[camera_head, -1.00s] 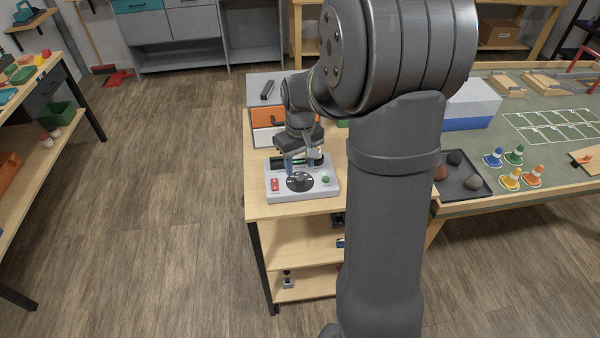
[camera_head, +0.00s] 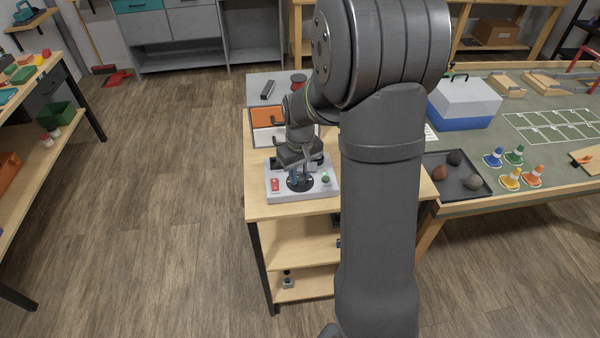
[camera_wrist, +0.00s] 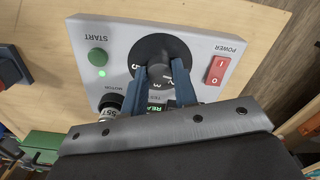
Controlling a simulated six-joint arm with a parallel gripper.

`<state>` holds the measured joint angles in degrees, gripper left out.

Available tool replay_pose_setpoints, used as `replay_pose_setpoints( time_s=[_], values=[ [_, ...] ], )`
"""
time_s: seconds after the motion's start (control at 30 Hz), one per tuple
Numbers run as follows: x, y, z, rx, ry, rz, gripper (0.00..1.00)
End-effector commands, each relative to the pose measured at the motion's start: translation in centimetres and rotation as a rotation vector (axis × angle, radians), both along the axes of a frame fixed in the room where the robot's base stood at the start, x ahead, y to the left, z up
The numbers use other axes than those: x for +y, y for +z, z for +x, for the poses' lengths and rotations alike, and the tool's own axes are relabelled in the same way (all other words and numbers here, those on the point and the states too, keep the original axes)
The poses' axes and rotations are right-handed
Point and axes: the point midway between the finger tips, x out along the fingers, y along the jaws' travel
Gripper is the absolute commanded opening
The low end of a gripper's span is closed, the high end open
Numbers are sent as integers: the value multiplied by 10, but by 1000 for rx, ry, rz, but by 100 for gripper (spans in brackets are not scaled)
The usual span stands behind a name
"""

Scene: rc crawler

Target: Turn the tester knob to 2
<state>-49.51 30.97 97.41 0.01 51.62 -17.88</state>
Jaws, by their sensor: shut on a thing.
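The tester (camera_head: 327,191) is a light grey box on the wooden bench, and its panel (camera_wrist: 115,35) fills much of the wrist view. Its round black knob (camera_wrist: 150,46) has white numbers, some covered by my fingers; I cannot read which setting it points to. My gripper (camera_wrist: 159,68) reaches down with its two blue fingers on either side of the knob's grip and is shut on it. In the head view my gripper (camera_head: 297,178) is over the knob (camera_head: 301,185). A green READY display (camera_wrist: 157,108) is partly hidden by the fingers.
A green START button (camera_wrist: 97,57) and a red POWER switch (camera_wrist: 217,70) flank the knob. A black MOTOR connector (camera_wrist: 110,105) is close to one finger. An orange-and-white drawer unit (camera_head: 262,117) stands behind the tester.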

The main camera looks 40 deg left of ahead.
Motion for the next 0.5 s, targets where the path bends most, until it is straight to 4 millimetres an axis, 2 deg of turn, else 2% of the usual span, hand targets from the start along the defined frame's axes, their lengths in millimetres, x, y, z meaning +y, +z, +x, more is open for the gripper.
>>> replay_pose_setpoints(
  time_s=[0.27, 0.5],
  values=[
    [0, 0, 0, 0, -74, 0, 3],
    [0, 0, 0, 0, -241, 0, 3]
  ],
)
